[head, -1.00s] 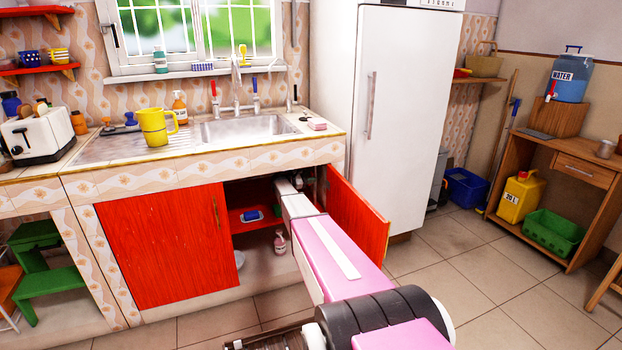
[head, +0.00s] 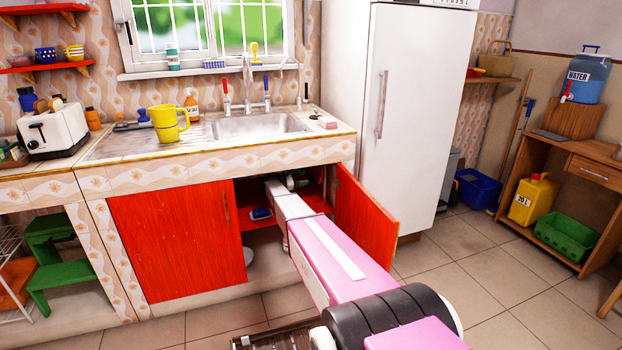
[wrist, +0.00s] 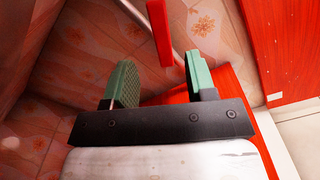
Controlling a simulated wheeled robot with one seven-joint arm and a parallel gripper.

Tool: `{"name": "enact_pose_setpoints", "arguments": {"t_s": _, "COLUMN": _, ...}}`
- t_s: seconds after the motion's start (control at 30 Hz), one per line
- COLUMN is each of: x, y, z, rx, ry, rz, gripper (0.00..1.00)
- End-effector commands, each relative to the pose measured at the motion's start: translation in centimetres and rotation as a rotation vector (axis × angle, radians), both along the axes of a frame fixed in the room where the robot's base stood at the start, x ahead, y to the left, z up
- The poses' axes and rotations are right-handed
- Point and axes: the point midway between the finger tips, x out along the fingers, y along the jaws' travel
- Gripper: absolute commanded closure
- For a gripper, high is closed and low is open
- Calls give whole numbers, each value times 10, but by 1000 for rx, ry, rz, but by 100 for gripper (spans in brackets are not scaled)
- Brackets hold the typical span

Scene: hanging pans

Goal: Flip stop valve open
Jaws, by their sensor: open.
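A red bar, seemingly the stop valve's lever (wrist: 159,30), shows at the top of the wrist view. It lies in line with the gap between my gripper's fingers; I cannot tell how deep it sits between them. A grey pipe-like strip (wrist: 135,14) runs beside it. My gripper (wrist: 160,62) is open, with green pads apart and nothing held. In the head view my arm reaches through the open cabinet doorway under the sink, and the lever cannot be made out there.
The open red door (head: 366,222) stands right of my arm, the shut red door (head: 172,242) to its left. A red shelf (head: 261,224) with a blue item (head: 261,213) is inside, close to my arm. Patterned tiles (wrist: 65,70) line the cabinet. The white fridge (head: 415,120) stands at right.

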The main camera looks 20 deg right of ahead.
Motion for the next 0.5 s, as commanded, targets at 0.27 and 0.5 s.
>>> {"name": "enact_pose_setpoints", "arguments": {"t_s": 0.27, "x": -1, "y": 12, "z": 0, "rx": 0, "ry": 0, "rz": -1, "gripper": 49}}
{"name": "enact_pose_setpoints", "arguments": {"t_s": 0.5, "x": -2, "y": 11, "z": 0, "rx": -2, "ry": 5, "rz": 1, "gripper": 72}}
